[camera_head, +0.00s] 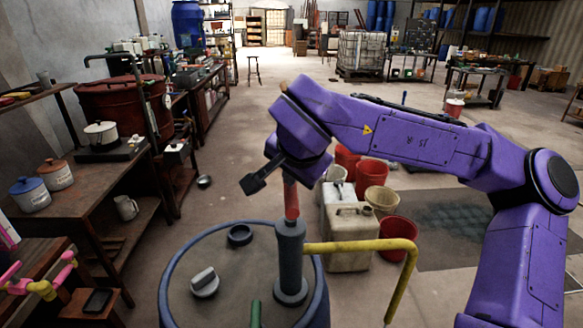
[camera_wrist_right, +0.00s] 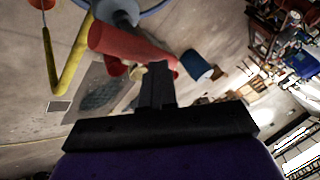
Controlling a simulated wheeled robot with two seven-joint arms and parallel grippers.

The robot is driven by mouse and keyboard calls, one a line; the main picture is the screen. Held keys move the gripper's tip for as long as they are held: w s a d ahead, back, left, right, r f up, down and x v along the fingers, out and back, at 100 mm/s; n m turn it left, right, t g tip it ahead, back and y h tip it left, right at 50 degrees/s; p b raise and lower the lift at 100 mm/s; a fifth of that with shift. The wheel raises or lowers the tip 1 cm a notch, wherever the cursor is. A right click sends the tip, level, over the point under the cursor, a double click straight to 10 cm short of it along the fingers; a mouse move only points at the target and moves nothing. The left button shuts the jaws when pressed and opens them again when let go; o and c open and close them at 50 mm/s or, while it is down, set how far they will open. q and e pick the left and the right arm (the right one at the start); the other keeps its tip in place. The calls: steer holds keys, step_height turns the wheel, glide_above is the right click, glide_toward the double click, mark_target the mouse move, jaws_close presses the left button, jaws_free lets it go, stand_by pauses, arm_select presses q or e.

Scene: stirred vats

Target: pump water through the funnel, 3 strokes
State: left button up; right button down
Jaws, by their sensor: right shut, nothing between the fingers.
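A grey hand pump (camera_head: 290,255) stands upright on the lid of a blue drum (camera_head: 172,270). Its red handle (camera_head: 291,200) rises from the top; the upper end is hidden by my right gripper. A yellow spout pipe (camera_head: 360,245) runs right and bends down. My right gripper (camera_head: 250,184) is shut and empty beside the handle's top. In the right wrist view, its shut black fingers (camera_wrist_right: 157,85) overlap the end of the red handle (camera_wrist_right: 130,46); I cannot tell whether they touch. An orange thing (camera_wrist_right: 41,3), possibly the funnel, is cut off at the top edge. My left gripper is out of view.
A grey cap (camera_head: 204,282) and a dark ring (camera_head: 240,235) are on the drum lid. Canisters (camera_head: 349,237) and red buckets (camera_head: 398,237) stand behind the spout. A workbench (camera_head: 85,185) lines the left; the floor beyond is mostly clear.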

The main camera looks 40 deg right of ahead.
mark_target(292, 190)
steer(key=shift+f+b, duration=0.85)
steer(key=shift+f, duration=0.9)
stand_by(0.9)
step_height(292, 190, up, 8)
steer(key=p, duration=0.8)
steer(key=shift+p, duration=0.3)
steer(key=shift+w, duration=0.1)
steer(key=shift+r, duration=0.15)
step_height(292, 190, up, 6)
steer(key=p, duration=0.7)
steer(key=shift+f, duration=0.2)
stand_by(2.0)
